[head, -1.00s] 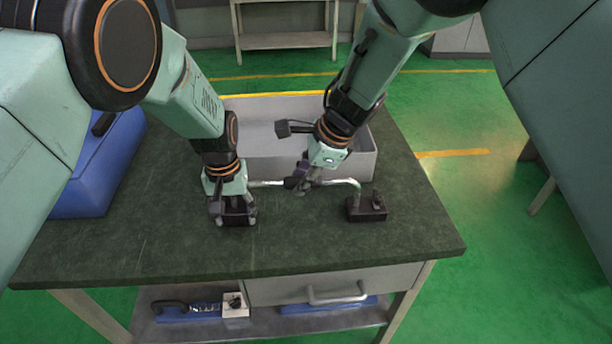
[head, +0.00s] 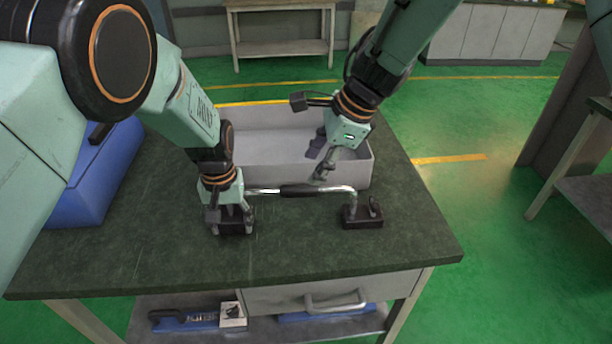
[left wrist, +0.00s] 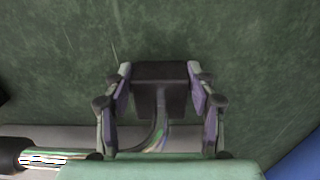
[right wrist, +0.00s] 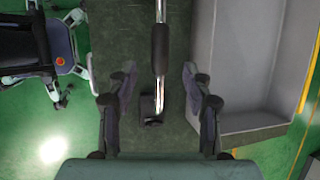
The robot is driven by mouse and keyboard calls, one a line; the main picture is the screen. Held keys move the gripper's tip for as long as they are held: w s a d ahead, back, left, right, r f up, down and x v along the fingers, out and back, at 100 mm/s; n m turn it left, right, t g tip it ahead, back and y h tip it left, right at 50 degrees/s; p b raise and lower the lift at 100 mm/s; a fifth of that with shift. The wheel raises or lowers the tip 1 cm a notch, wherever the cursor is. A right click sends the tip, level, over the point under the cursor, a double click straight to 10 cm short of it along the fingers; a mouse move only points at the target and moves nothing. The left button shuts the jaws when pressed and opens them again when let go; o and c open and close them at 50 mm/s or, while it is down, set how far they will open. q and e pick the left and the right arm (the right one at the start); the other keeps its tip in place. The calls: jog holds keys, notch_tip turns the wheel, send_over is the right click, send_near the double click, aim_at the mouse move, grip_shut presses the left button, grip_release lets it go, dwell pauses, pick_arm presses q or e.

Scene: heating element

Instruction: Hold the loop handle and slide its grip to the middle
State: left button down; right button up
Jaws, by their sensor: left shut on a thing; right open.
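The loop handle (head: 335,188) is a shiny metal bar with a bent end at each black base block. Its dark grip (head: 298,190) sits about midway along the visible bar. My left gripper (head: 233,213) is shut on the handle's left end, at the left base block (left wrist: 160,75); its fingers partly hide that end. My right gripper (head: 322,174) is open and empty, above and just right of the grip. In the right wrist view the grip (right wrist: 160,48) and bar lie between and beyond its spread fingers (right wrist: 157,78), apart from them. The right base block (head: 362,217) stands on the table.
A grey open bin (head: 260,155) stands right behind the handle, beneath my right arm. A blue case (head: 95,180) is at the table's left. The dark tabletop (head: 310,250) in front is clear. A drawer (head: 330,293) is below.

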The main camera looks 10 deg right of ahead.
jog(key=shift+v, duration=2)
pick_arm(q)
jog(key=shift+c, duration=1.9)
grip_release()
notch_tip(320, 180, up, 12)
